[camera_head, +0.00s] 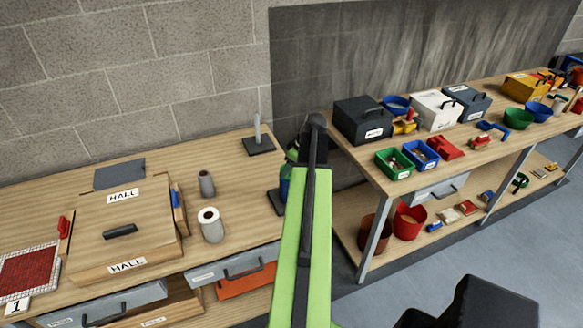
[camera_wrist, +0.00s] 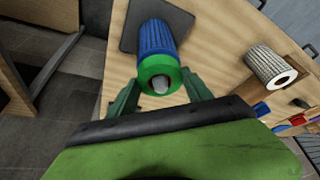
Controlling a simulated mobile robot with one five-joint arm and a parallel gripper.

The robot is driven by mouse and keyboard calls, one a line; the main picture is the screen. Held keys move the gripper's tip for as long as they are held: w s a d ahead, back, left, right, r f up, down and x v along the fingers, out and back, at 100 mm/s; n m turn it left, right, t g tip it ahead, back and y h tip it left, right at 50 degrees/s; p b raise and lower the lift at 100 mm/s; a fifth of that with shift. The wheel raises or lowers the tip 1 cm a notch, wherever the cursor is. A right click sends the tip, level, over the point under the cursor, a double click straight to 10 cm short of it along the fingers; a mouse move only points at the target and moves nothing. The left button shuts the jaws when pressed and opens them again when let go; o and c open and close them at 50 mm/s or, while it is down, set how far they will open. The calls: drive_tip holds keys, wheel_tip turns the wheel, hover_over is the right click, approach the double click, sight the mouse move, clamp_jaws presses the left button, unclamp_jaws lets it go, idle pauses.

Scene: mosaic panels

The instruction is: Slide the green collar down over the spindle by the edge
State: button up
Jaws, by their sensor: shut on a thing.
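The green collar (camera_wrist: 151,70) is a ring in the wrist view, at the near end of a blue ribbed cylinder (camera_wrist: 153,38). I cannot tell whether ring and cylinder are one piece. A grey spindle tip (camera_wrist: 161,87) shows inside the ring's opening, so the collar appears around or directly over the spindle. A dark base plate (camera_wrist: 128,32) lies beyond, by the table edge. My gripper (camera_wrist: 160,78) is shut on the collar, one green finger on each side. In the head view my arm hides most of this; the blue part (camera_head: 284,186) and base (camera_head: 273,203) show beside it.
Another grey spindle (camera_head: 257,131) on a dark base stands farther back on the wooden table (camera_head: 240,188). Two grey rolls (camera_head: 212,225) and a wooden box (camera_head: 120,222) stand to the left. A gap separates this table from the loaded bench (camera_head: 465,145) at right.

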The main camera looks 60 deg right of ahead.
drive_tip(key=shift+f, duration=0.4)
drive_tip(key=o, duration=1.4)
drive_tip(key=shift+o, duration=0.2)
drive_tip(key=shift+r, duration=0.15)
drive_tip(key=p+v, duration=1.5)
drive_tip(key=v, duration=0.2)
drive_tip(key=shift+p, duration=0.4)
drive_tip(key=shift+r, duration=0.15)
